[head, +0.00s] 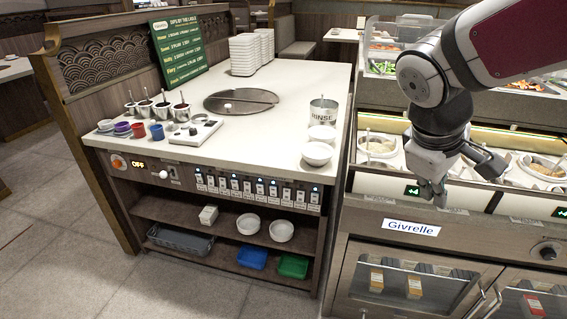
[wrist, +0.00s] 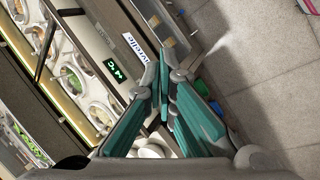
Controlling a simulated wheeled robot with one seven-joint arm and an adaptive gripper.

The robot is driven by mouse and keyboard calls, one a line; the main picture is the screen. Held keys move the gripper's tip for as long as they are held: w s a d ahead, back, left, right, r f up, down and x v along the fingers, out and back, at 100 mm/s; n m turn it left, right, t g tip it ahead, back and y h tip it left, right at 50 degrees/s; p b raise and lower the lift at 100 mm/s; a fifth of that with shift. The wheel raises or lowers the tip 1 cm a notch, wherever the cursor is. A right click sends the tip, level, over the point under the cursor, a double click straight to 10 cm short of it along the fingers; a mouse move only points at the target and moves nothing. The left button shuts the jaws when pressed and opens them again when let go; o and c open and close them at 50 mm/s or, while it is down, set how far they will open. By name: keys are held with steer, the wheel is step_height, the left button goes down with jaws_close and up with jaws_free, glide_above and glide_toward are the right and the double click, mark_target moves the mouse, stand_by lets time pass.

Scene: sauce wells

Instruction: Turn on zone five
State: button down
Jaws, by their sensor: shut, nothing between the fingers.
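A row of several white switches (head: 258,189) with small lit lights above them runs along the front panel of the white-topped counter (head: 262,146) in the head view. Their labels are too small to read, so I cannot tell which one is zone five. At the panel's left end are an orange knob (head: 118,163), a display reading OFF (head: 138,164) and a white-knobbed lever (head: 162,174). My gripper (head: 438,198) is shut and empty. It hangs right of the switches, in front of the food bar, apart from the panel. Its teal-padded fingers fill the wrist view (wrist: 163,88).
The food bar (head: 411,227) with a Givrelle label and glass doors stands at right. Sauce pots (head: 181,110), a RINSE can (head: 323,110) and white bowls (head: 317,153) stand on the counter. Shelves below hold bowls and blue and green trays (head: 293,266). The floor in front is clear.

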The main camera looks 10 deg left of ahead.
mark_target(249, 192)
steer(key=w+a+f+n+t+h+b, duration=0.3)
steer(key=w+a+f+n+t+b, duration=0.55)
steer(key=w+a+f, duration=1.05)
steer(key=a+f+n+t+y+b, duration=0.1)
steer(key=a+f+n+y+b, duration=0.1)
steer(key=a+f+n, duration=0.3)
steer(key=a+f+n+t+y+b, duration=0.1)
steer(key=a+f+n, duration=0.4)
steer(key=a, duration=0.8)
steer(key=a+f+n+t+y+b, duration=0.2)
steer(key=a+f+n+t+b, duration=0.1)
steer(key=a+n, duration=0.4)
step_height(249, 192, down, 2)
steer(key=a+b, duration=0.1)
steer(key=a, duration=0.2)
steer(key=shift+f+n+y+b, duration=0.25)
steer(key=shift+n+y+b, duration=0.05)
steer(key=shift+n, duration=0.05)
steer(key=shift+w, duration=0.1)
steer(key=w+b, duration=0.1)
steer(key=w, duration=0.3)
steer(key=w+d+f+b, duration=0.1)
steer(key=w+b, duration=0.1)
steer(key=w, duration=0.3)
steer(key=w+b, duration=0.1)
steer(key=w, duration=0.3)
steer(key=shift+w+d+f+b, duration=0.15)
steer(key=shift+w+f+b, duration=0.2)
steer(key=shift+w, duration=0.05)
